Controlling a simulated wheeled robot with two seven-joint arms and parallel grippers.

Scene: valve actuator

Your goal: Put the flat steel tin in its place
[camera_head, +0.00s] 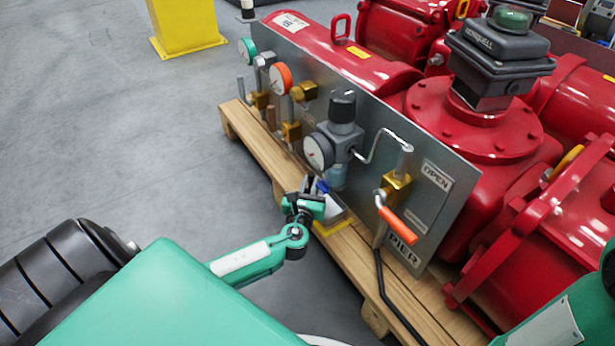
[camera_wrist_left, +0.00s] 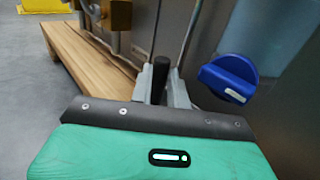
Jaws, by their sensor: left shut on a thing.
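My left gripper (camera_head: 308,184) is low in front of the grey panel, above the wooden skid's edge. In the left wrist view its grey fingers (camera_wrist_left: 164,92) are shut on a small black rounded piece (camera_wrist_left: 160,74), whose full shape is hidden. I cannot make out the flat steel tin for sure in either view. A pale piece with a yellow edge (camera_head: 333,226) lies on the skid just beyond the gripper, partly hidden; I cannot tell what it is. My right gripper is out of view; only part of that arm shows at the lower right.
A blue knob (camera_wrist_left: 228,78) hangs close right of the fingers. The panel (camera_head: 438,212) carries gauges, a regulator (camera_head: 340,135) and an orange-handled valve (camera_head: 398,228). The wooden skid (camera_head: 262,155) runs beneath, with red actuators behind. Open floor (camera_head: 110,130) lies left.

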